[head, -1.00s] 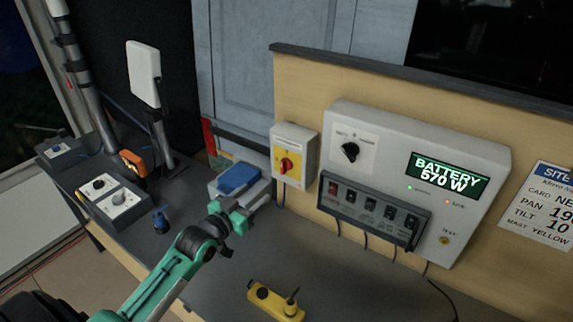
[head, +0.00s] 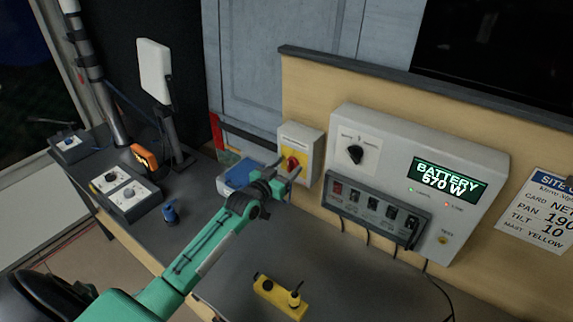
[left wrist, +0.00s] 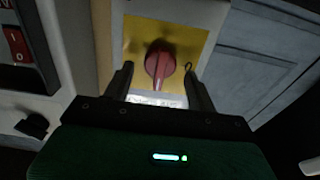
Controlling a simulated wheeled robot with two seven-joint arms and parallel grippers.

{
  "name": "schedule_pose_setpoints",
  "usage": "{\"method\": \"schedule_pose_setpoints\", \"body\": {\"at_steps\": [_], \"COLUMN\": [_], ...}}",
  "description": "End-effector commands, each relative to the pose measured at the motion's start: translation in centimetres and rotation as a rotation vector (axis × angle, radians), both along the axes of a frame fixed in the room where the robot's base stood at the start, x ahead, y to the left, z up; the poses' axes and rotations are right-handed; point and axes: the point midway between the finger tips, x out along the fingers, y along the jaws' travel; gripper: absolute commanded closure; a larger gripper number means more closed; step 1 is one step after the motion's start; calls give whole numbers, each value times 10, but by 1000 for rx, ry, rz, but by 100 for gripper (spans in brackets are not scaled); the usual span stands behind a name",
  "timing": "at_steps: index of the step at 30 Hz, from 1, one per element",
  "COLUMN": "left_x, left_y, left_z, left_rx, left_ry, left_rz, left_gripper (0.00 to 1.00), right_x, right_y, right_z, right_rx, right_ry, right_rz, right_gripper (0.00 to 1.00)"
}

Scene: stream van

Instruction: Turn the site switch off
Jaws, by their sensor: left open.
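The site switch is a red rotary knob (left wrist: 160,65) on a yellow plate (left wrist: 192,40) in a light grey box (head: 301,140) on the wooden panel. In the head view the knob (head: 292,163) is partly covered by my gripper. My left gripper (head: 287,172) is open just in front of the box. In the left wrist view its two fingers (left wrist: 160,88) stand apart on either side of the knob's lower part, with gaps between. My right gripper is not in view.
A grey power unit (head: 420,150) with a display reading BATTERY 570 W and a row of switches (head: 375,210) is right of the box. A blue-lidded container (head: 238,174) stands behind my gripper. A yellow remote (head: 280,296) lies on the desk in front.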

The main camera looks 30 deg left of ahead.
Motion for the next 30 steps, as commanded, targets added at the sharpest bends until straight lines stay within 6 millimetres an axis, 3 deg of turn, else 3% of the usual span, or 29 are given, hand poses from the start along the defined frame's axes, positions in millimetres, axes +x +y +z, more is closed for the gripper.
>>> {"method": "schedule_pose_setpoints", "body": {"at_steps": [12, 18, 19, 30], "left_x": [6, 6, 6, 6], "left_y": [-1, -1, -1, -1], "left_z": [0, 0, 0, 0], "left_rx": [0, 0, 0, -59], "left_ry": [0, 0, 0, 8], "left_rz": [0, 0, 0, 0], "left_gripper": [44, 84, 86, 86], "right_x": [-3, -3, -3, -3], "right_y": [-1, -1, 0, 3], "right_z": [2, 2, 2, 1], "right_rx": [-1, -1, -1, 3], "right_ry": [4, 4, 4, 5], "right_rz": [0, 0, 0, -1], "right_gripper": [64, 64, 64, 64]}}
